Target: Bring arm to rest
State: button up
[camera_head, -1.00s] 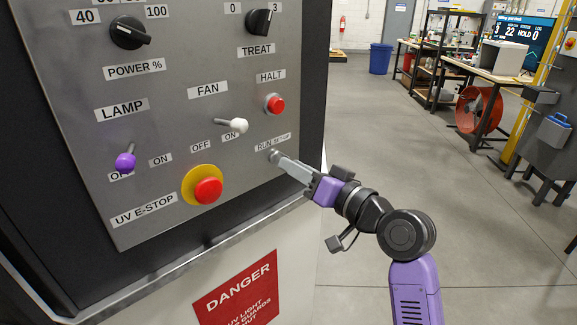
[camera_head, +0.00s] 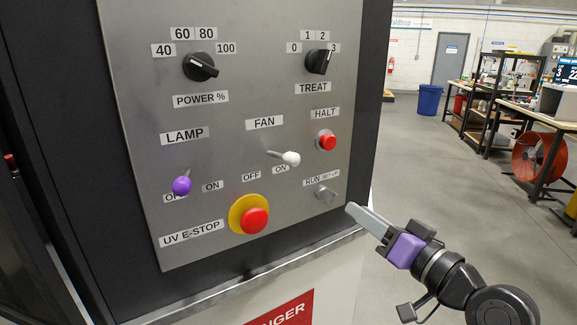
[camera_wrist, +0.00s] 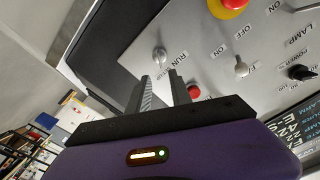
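My gripper (camera_head: 352,210) is to the lower right of the RUN/SET-UP switch (camera_head: 325,194) on the grey control panel (camera_head: 240,100), with a small gap in the picture. The arm reaches in from the lower right. In the wrist view, my gripper (camera_wrist: 161,76) shows two fingers with a narrow gap and nothing between them. The silver switch (camera_wrist: 159,55) shows beyond the fingertips, apart from them. In the head view the fingers overlap, and much of my arm is out of frame.
The panel carries the purple LAMP lever (camera_head: 182,186), white FAN lever (camera_head: 291,158), red HALT button (camera_head: 327,142) and red UV E-STOP (camera_head: 255,221). Open floor lies to the right. A blue bin (camera_head: 429,99), benches and a red fan (camera_head: 538,158) stand farther back.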

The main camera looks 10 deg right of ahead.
jog(key=s+d+f+m+t+h, duration=0.35)
jog(key=s+d+f+h, duration=0.25)
jog(key=s+f+h, duration=0.45)
jog(key=s+a+f+n+g+y, duration=0.1)
jog(key=s+a+f, duration=0.1)
jog(key=s, duration=0.9)
jog(key=s+a+f+n+g+y, duration=0.1)
jog(key=s+f, duration=0.4)
jog(key=s, duration=0.6)
jog(key=s+a+f+n+g+y, duration=0.1)
jog(key=s+a+f+n+g, duration=0.1)
jog(key=s, duration=0.8)
jog(key=shift+s+a+f+n+g, duration=0.4)
jog(key=shift+f+g, duration=0.25)
jog(key=shift+f, duration=0.2)
